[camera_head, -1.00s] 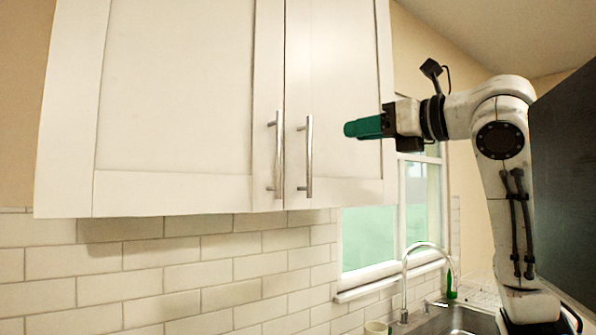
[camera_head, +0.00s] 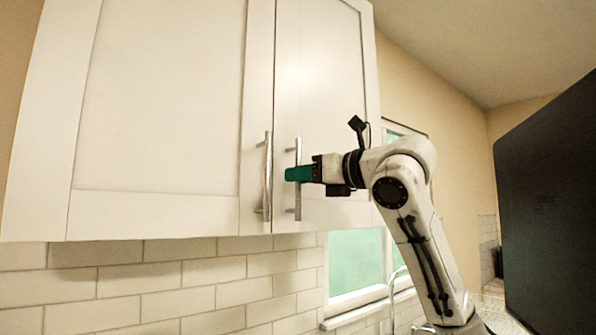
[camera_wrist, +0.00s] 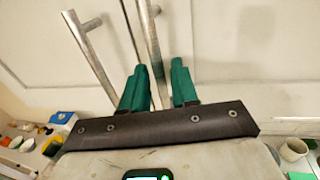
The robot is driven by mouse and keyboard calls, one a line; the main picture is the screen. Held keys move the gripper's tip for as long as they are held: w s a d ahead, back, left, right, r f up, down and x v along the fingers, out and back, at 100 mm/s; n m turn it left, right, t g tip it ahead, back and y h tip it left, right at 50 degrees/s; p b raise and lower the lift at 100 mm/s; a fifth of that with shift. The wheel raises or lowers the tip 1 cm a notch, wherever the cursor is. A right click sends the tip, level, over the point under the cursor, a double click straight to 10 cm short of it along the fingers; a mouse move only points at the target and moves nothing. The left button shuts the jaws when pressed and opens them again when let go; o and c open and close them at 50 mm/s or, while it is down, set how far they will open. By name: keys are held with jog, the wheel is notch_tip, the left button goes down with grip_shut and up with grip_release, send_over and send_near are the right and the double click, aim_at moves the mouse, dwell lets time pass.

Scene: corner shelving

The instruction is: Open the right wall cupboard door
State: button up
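The white right wall cupboard door (camera_head: 330,100) is shut beside the left door (camera_head: 165,110). Its vertical metal handle (camera_head: 298,205) is near the door's inner edge. My gripper (camera_head: 293,174) is at this handle, and its green fingers hide the handle's middle in the head view. In the wrist view, the right handle (camera_wrist: 151,35) runs down between the two green fingers of my gripper (camera_wrist: 160,75). The fingers are apart, with a gap around the bar; I cannot tell whether either touches it. The left door's handle (camera_wrist: 91,55) is outside the fingers, to the left.
The left handle (camera_head: 267,175) stands close beside my gripper. A window (camera_head: 355,262) and tap (camera_head: 392,285) are below right. A dark panel (camera_head: 550,200) is at the right. The wrist view shows a bowl (camera_wrist: 293,149) and small items below the cupboard.

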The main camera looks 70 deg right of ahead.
jog(key=shift+w+d, duration=0.25)
jog(key=shift+w, duration=0.4)
jog(key=shift+c, duration=0.3)
grip_shut()
